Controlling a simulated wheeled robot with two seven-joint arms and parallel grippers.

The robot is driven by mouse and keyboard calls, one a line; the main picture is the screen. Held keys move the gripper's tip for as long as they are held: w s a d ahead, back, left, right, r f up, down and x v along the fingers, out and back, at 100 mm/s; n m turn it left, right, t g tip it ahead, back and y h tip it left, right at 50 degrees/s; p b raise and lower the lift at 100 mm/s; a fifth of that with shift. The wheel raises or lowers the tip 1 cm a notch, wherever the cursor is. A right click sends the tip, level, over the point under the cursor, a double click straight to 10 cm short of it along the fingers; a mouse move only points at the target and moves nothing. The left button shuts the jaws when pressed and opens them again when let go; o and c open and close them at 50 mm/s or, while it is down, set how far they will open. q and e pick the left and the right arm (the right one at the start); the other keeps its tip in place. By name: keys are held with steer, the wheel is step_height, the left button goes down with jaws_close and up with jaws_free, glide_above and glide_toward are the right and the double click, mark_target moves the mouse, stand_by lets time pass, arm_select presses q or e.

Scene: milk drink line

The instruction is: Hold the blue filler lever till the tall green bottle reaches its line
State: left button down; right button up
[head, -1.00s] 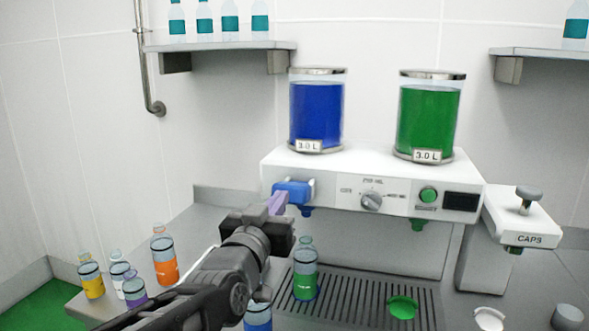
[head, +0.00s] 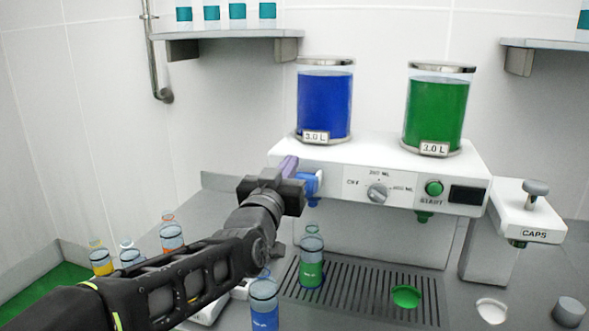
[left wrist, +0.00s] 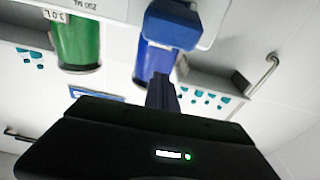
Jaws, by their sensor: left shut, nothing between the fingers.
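The tall green bottle (head: 311,262), clear with a green label, stands upright on the drip grate under the blue side of the filler. Its liquid level and line are too small to read. The blue lever (head: 312,186) is on the machine's left front, partly hidden by my gripper. My left gripper (head: 289,166) is shut and empty, its purple fingers at the lever's upper left. In the left wrist view the shut fingers (left wrist: 162,92) point toward the blue lever (left wrist: 170,27); I cannot tell whether they touch. My right gripper is not in view.
The filler (head: 340,183) carries a blue tank (head: 325,105) and a green tank (head: 436,112), with a dial and green button. A blue-labelled bottle (head: 264,303) stands before the grate (head: 350,295). Several bottles stand left, behind my arm. The caps unit (head: 525,212) is right.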

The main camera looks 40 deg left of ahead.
arm_select(q)
steer(key=p+x, duration=0.1)
steer(key=x, duration=0.3)
steer(key=shift+r, duration=0.1)
step_height(320, 180, down, 3)
steer(key=shift+s+d+r+p, duration=0.1)
steer(key=shift+s+r+p, duration=0.05)
steer(key=shift+p, duration=0.25)
steer(key=shift+s+d+f, duration=0.15)
steer(key=shift+s+f, duration=0.1)
steer(key=shift+f, duration=0.5)
